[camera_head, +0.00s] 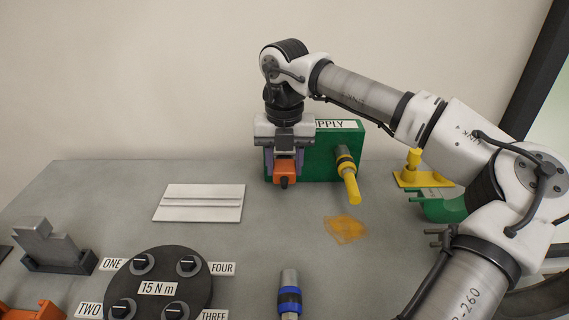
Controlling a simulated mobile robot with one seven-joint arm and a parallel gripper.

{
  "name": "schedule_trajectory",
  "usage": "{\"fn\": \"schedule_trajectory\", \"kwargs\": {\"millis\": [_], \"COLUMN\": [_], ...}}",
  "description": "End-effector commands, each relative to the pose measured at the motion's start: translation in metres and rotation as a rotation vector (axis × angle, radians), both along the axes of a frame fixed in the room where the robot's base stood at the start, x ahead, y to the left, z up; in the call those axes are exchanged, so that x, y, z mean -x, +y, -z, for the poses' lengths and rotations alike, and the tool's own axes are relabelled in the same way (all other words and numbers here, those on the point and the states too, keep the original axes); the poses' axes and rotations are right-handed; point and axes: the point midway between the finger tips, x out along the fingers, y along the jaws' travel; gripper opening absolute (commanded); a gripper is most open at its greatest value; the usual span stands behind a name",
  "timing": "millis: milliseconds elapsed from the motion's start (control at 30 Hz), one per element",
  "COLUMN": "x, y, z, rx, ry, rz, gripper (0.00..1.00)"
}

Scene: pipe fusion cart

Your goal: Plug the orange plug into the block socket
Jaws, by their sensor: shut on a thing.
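My gripper (285,160) points down in front of the left part of the green block (318,165), labelled with a word ending in "PPLY". It is shut on the orange plug (285,172), held between the fingers. The plug's dark round end faces the camera. The plug overlaps the block's front face in the picture; I cannot tell whether it touches the block. Any socket behind the plug is hidden. A yellow plug (349,182) with a dark collar sticks out of the block's front, to the right of the orange plug.
A white grooved plate (200,203) lies to the left. A black round plate (158,288) with several knobs is at front left. A blue-banded cylinder (289,295) stands at front middle. An orange patch (346,229) marks the grey table. Yellow (413,172) and green (443,205) parts sit right.

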Motion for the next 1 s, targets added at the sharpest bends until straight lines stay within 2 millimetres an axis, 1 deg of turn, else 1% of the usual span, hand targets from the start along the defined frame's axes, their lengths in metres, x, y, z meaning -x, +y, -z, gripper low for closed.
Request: {"fn": "schedule_trajectory", "kwargs": {"millis": [300,333,500,833,933,1000], "x": [-0.008,-0.008,-0.008,-0.008,-0.008,-0.008], "y": [0.000,0.000,0.000,0.000,0.000,0.000], "z": [0.000,0.000,0.000,-0.002,-0.012,-0.024], "rx": [0.000,0.001,0.000,0.000,0.001,0.002], "ry": [0.000,0.000,0.000,0.000,-0.001,-0.003], "rz": [0.000,0.000,0.000,0.000,0.001,0.002], "gripper": [0.17,0.44,0.67,0.67,0.67,0.67]}}
